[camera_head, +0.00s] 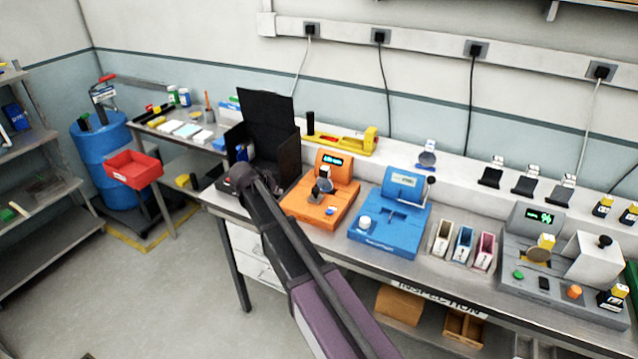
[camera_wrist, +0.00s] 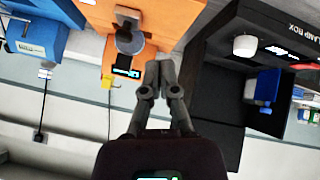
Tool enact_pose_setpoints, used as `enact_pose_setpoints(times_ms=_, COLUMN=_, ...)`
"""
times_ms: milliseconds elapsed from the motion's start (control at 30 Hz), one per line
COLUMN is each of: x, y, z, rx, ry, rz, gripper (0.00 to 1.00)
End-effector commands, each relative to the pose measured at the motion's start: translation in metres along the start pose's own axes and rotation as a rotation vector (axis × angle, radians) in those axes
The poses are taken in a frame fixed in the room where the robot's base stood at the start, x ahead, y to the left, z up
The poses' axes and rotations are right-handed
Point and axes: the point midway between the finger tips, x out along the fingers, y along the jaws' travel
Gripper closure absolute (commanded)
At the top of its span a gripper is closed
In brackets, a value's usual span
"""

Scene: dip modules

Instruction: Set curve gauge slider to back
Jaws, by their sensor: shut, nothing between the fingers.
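I cannot read a label naming the curve gauge in either view. An orange device (camera_head: 318,205) with a dark display, a round grey disc and small knobs stands on the bench; it also shows at the top of the wrist view (camera_wrist: 168,22). To its right in the head view is a blue device (camera_head: 388,236) with a pale display, a white knob and a slot with a small dark piece. My gripper (camera_head: 243,176) is left of the orange device, before the black box. In the wrist view its fingers (camera_wrist: 158,66) are shut and empty, apart from the disc (camera_wrist: 130,41).
The open black lamp box (camera_head: 262,110) stands left of the orange device. A yellow fixture (camera_head: 345,143) lies behind. Several small bins (camera_head: 463,243) and a grey device (camera_head: 560,262) stand to the right. My arm crosses the bench front.

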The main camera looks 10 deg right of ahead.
Motion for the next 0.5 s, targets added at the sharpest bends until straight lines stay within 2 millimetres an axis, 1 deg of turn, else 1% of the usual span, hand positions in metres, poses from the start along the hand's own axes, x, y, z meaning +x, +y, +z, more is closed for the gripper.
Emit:
enact_pose_setpoints(times_ms=33, x=0.006, y=0.010, z=-0.013, rx=0.062, ry=-0.013, rz=0.009, gripper=1.00)
enact_pose_setpoints(times_ms=200, x=0.029, y=0.040, z=-0.039, rx=0.267, ry=-0.047, rz=0.036, gripper=1.00)
enact_pose_setpoints(times_ms=400, x=0.047, y=0.066, z=-0.058, rx=0.435, ry=-0.072, rz=0.060, gripper=1.00)
enact_pose_setpoints(times_ms=500, x=0.052, y=0.072, z=-0.062, rx=0.480, ry=-0.078, rz=0.066, gripper=1.00)
